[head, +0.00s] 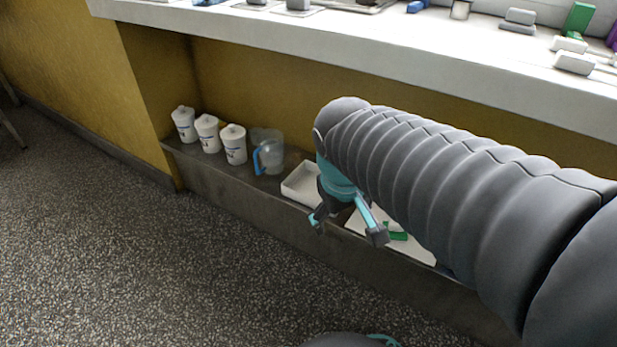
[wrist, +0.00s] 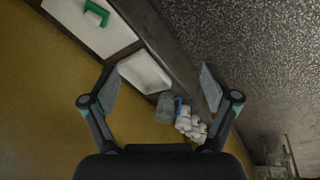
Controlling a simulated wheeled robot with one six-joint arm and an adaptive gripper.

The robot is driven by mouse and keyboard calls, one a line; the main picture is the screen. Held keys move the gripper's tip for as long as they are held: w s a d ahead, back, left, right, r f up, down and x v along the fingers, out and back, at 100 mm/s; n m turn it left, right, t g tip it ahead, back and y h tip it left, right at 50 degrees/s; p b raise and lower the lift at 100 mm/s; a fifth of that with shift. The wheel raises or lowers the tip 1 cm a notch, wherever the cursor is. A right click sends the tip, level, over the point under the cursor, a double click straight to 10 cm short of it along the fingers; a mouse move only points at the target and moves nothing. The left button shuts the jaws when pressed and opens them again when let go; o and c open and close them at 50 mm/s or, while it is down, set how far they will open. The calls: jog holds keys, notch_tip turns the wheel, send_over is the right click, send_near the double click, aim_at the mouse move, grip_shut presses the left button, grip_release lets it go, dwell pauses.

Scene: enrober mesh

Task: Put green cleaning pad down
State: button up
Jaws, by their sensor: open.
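My gripper (head: 347,228) is open, with its two fingers spread and nothing between them. In the head view it hangs in front of the low ledge; the wrist view also shows it open and empty (wrist: 157,78). A green piece (head: 397,232) with a handle-like shape lies on a white tray or board on the ledge, just right of my gripper and partly hidden by my arm. It also shows at the top left of the wrist view (wrist: 96,12), apart from the fingers. I cannot tell for sure whether it is the green cleaning pad.
An empty white tray (head: 300,186) is on the ledge (head: 222,176) behind my gripper. A clear jug with a blue handle (head: 268,157) and white tubs (head: 208,134) stand left of it. The white counter (head: 330,46) overhangs above, holding a green block (head: 578,19) and other items.

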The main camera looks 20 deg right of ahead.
jog(key=shift+s+a+r+m+t+y, duration=0.45)
jog(key=shift+s+a+r+t, duration=0.25)
jog(key=shift+s+a, duration=0.2)
jog(key=shift+s+a+r+m+t+y, duration=0.4)
jog(key=shift+s+a+r+t, duration=0.2)
jog(key=shift+s+a+t, duration=0.25)
jog(key=shift+d, duration=0.1)
